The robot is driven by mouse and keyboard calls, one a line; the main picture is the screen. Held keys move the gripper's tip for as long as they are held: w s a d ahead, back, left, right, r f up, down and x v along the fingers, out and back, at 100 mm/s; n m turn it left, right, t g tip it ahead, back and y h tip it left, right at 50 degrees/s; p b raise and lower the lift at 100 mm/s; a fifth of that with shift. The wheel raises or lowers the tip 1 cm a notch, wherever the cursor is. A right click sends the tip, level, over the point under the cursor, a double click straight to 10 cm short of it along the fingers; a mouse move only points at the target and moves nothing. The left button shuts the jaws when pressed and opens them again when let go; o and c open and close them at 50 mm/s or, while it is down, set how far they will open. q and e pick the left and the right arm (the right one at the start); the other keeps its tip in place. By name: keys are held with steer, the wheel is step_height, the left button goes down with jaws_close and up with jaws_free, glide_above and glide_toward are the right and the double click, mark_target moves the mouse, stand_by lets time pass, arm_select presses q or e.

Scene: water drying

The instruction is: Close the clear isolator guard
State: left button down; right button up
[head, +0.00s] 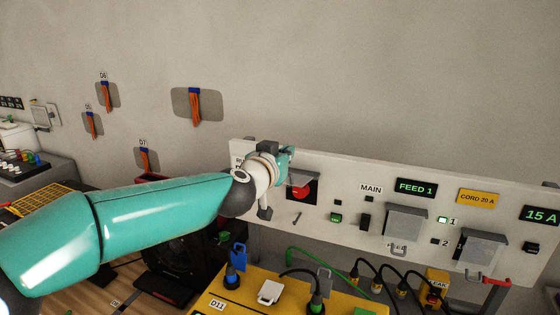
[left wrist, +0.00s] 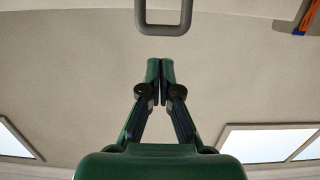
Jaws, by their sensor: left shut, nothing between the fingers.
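The red isolator switch (head: 301,191) sits on a dark plate on the white panel, partly behind my left wrist. I cannot clearly make out its clear guard in the head view. A grey U-shaped handle (left wrist: 164,22) shows at the top of the left wrist view, just beyond my left fingertips; I cannot tell whether it belongs to the guard. My left gripper (head: 286,156) is at the panel's upper left, above the isolator. Its fingers are shut and empty in the left wrist view (left wrist: 160,68), apart in the picture from the grey handle. My right gripper is out of view.
The white panel (head: 345,236) also carries two greyish hinged covers (head: 406,220) with handles, labels and small switches. Below it stands a yellow box (head: 245,290) with plugs and cables. Orange cable bundles (head: 194,106) hang on the wall. The wall above the panel is clear.

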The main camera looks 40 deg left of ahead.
arm_select(q)
steer(key=shift+s+d+f+b, duration=0.1)
steer(key=shift+s+f+b, duration=0.3)
steer(key=shift+f, duration=0.35)
steer(key=shift+s+d+f+b, duration=0.1)
steer(key=shift+s+f+b, duration=0.1)
steer(key=shift+s+f, duration=0.4)
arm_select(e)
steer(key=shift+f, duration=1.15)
arm_select(q)
steer(key=shift+w+f, duration=0.1)
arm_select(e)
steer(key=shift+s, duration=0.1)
